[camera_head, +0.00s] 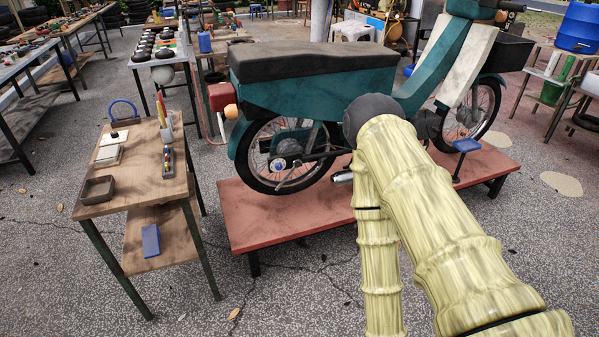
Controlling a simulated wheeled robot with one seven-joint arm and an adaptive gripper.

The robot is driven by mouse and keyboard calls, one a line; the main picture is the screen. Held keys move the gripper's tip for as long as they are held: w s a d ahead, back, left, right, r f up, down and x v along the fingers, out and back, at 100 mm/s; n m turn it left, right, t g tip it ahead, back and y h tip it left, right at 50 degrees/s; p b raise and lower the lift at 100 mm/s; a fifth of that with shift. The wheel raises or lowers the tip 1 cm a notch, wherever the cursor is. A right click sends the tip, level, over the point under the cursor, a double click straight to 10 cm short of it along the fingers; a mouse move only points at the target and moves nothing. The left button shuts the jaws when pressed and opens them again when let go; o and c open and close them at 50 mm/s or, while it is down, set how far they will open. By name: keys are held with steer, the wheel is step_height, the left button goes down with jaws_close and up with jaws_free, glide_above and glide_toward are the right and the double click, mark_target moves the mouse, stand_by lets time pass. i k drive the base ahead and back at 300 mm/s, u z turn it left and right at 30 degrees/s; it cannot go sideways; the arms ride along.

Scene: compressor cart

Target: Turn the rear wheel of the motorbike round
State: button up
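The motorbike (315,85) stands upright on a low red platform (285,215). It has teal bodywork and a long dark seat. Its rear wheel (284,160) is at the left end, with a black tyre, thin spokes and a hub at the centre. The teal rear fender covers the upper part of the wheel. My arm, in a pale yellow sleeve, rises from the lower right and stands in front of the bike's middle, to the right of the rear wheel. My gripper does not show, so its state and any contact are hidden.
A small wooden workbench (140,185) with a tray (97,190) and small tools stands left of the platform. Open cracked pavement lies in front of the platform. More benches stand at the far left and right.

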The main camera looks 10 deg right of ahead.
mark_target(242, 162)
steer(key=z, duration=0.25)
steer(key=k, duration=0.2)
steer(key=u, duration=0.85)
steer(key=i, duration=1.6)
steer(key=z, duration=0.9)
